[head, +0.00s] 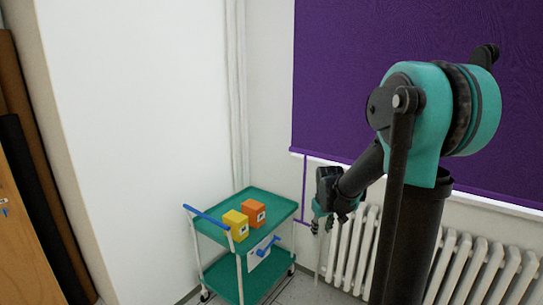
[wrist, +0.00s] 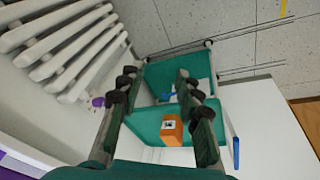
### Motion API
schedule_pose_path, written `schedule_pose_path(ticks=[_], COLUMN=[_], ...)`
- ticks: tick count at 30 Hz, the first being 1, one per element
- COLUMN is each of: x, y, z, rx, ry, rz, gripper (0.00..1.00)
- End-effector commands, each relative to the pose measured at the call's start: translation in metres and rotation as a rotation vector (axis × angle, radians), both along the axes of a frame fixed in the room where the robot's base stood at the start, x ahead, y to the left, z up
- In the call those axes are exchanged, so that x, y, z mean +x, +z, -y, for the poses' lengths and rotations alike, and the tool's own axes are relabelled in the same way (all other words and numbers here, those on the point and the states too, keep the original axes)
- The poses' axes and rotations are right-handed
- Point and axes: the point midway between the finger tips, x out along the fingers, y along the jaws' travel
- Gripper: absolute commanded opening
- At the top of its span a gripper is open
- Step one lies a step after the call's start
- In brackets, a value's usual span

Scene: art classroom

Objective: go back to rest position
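My arm reaches out at the right of the head view. My gripper (head: 322,222) hangs pointing down, to the right of a green cart (head: 275,196) and apart from it. In the wrist view my gripper (wrist: 156,88) has its two fingers well apart, with nothing held between them. An orange box (wrist: 171,130) shows beyond the fingers in that view, on the cart. In the head view the orange box (head: 254,213) and a yellow box (head: 235,225) stand side by side on the cart's top shelf. The yellow box is not visible in the wrist view.
A white radiator (head: 350,245) runs along the wall behind and beside my arm. A purple panel (head: 340,80) covers the wall above it. A white wall (head: 140,130) is left of the cart. A small blue object (head: 268,245) shows at the cart's side.

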Motion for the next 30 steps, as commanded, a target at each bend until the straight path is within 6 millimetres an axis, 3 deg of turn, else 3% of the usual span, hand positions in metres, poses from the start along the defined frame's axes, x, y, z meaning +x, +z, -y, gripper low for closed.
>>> schedule_pose_path(ticks=[1,9,15,21,30], x=[-0.023,-0.126,-0.188,-0.217,-0.219], y=[0.000,-0.012,-0.031,-0.043,-0.045], z=[0.002,0.008,0.010,0.010,0.009], rx=[0.011,0.077,0.121,0.143,0.146], ry=[-0.027,-0.175,-0.270,-0.315,-0.321], rz=[0.007,0.046,0.072,0.082,0.084], gripper=[0.34,0.34,0.34,0.34,0.34])
